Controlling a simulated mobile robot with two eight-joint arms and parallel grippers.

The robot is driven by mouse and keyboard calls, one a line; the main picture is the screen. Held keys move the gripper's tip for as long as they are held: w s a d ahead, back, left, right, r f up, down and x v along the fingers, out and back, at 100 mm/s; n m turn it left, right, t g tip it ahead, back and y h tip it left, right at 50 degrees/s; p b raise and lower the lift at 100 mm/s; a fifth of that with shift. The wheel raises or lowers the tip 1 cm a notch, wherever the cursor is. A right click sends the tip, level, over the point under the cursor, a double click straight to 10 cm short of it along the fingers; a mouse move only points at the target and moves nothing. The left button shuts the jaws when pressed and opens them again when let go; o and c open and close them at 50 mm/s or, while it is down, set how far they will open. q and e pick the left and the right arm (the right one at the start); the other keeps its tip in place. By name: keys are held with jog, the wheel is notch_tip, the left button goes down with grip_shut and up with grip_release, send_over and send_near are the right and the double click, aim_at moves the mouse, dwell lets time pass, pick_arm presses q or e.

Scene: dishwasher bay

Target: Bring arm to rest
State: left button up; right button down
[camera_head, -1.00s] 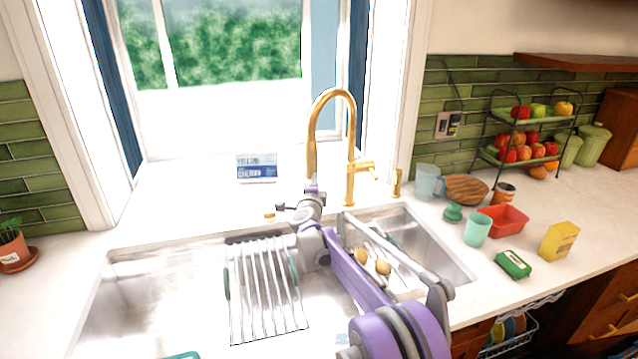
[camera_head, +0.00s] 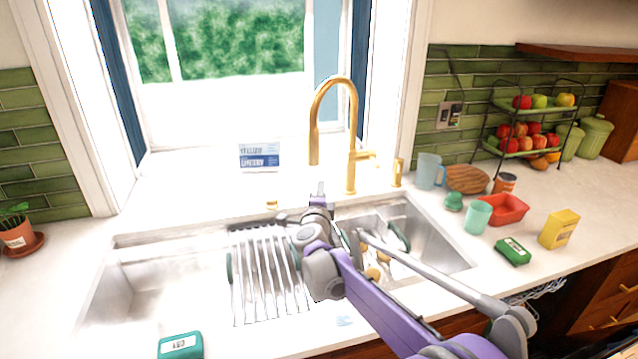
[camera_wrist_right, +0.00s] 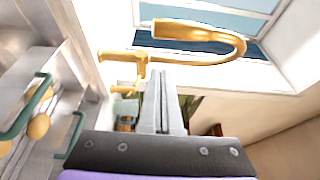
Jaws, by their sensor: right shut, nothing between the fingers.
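My right arm is purple and grey and reaches from the lower right over the sink. Its gripper (camera_head: 319,192) is above the sink's back edge, below the gold faucet (camera_head: 353,150), apart from it in the head view. In the right wrist view the gripper's two fingers (camera_wrist_right: 161,98) are pressed together with nothing between them. The faucet (camera_wrist_right: 190,55) shows beyond the fingertips there. My left gripper is not in view.
The metal sink (camera_head: 140,275) holds a drying rack (camera_head: 265,300) and, on its right side, partly hidden yellowish items. A green box (camera_head: 180,345) lies at the front. A red tray (camera_head: 508,209), teal cup (camera_head: 478,216) and yellow box (camera_head: 559,230) stand on the right counter.

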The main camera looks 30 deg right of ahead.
jog(key=s+a+f+n+y+p, duration=0.1)
jog(key=s+a+n+y, duration=0.5)
jog(key=a, duration=0.3)
jog(key=s+a+f+n+y, duration=0.1)
jog(key=s+a+n+y, duration=0.4)
jog(key=a+n, duration=0.4)
jog(key=s+f+n+g, duration=0.3)
jog(key=s+f, duration=0.3)
jog(key=s, duration=0.3)
jog(key=s+a+f+n+g, duration=0.1)
jog(key=s+f+n+g, duration=0.2)
jog(key=s+f, duration=0.3)
jog(key=s+a+f+n+g+h, duration=0.1)
jog(key=s+f+n+g, duration=0.2)
jog(key=s, duration=1)
notch_tip(320, 180, down, 3)
jog(key=shift+s+r+n+g+p, duration=0.1)
jog(key=shift+s+n+g+p, duration=0.2)
jog(key=shift+n+p, duration=0.15)
